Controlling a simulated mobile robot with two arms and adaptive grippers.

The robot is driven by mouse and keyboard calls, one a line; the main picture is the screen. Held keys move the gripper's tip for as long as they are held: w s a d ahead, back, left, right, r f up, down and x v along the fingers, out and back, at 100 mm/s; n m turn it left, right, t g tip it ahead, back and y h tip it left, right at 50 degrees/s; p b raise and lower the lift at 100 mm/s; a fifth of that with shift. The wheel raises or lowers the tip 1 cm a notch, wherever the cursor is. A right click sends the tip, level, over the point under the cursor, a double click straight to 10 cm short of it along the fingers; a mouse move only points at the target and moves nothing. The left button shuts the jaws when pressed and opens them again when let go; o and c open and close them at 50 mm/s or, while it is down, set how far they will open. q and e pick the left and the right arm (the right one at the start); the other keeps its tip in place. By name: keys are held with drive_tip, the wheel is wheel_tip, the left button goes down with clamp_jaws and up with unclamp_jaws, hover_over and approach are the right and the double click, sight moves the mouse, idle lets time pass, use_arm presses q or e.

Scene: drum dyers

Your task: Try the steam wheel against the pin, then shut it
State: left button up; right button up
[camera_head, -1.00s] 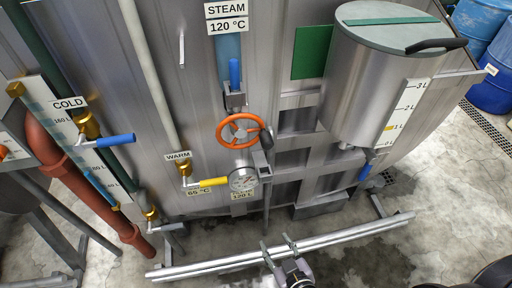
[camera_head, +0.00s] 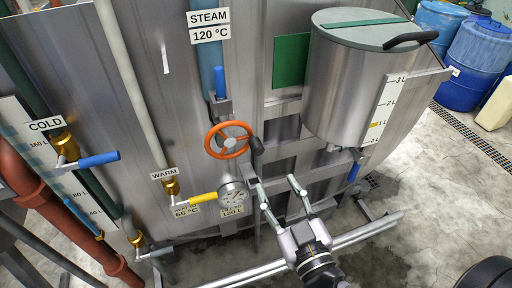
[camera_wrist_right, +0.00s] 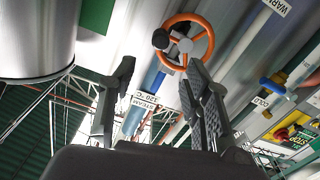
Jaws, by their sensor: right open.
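The steam wheel is an orange handwheel (camera_head: 228,141) with a dark knob (camera_head: 257,145) at its right edge, on the steel vat below the STEAM 120 °C label. A blue upright handle (camera_head: 220,82) sits in a grey bracket just above it; I cannot tell whether this is the pin. My right gripper (camera_head: 278,192) is open and empty, below and right of the wheel, apart from it. In the right wrist view the open fingers (camera_wrist_right: 160,75) point up toward the wheel (camera_wrist_right: 185,41), which shows beyond the right finger. My left gripper is not in view.
The blue COLD handle (camera_head: 98,159) is at left. A steel dosing tank (camera_head: 345,90) overhangs at right. A horizontal rail (camera_head: 370,229) runs along the vat's foot.

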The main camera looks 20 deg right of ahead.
sight(260, 153)
drive_tip(key=w+b, duration=0.2)
drive_tip(key=w, duration=0.2)
drive_tip(key=w+b, duration=0.3)
drive_tip(key=w, duration=0.1)
drive_tip(key=shift+a+f+b, duration=0.15)
drive_tip(key=shift+f+b, duration=0.05)
drive_tip(key=shift+b, duration=0.15)
drive_tip(key=w, duration=0.1)
drive_tip(key=w+p, duration=0.1)
drive_tip(key=w, duration=0.1)
drive_tip(key=w+p, duration=0.1)
drive_tip(key=w, duration=0.1)
drive_tip(key=shift+w+a+r, duration=0.1)
drive_tip(key=shift+r, duration=0.15)
drive_tip(key=shift+w+f, duration=0.1)
drive_tip(key=shift+w, duration=0.35)
drive_tip(key=shift+c, duration=0.6)
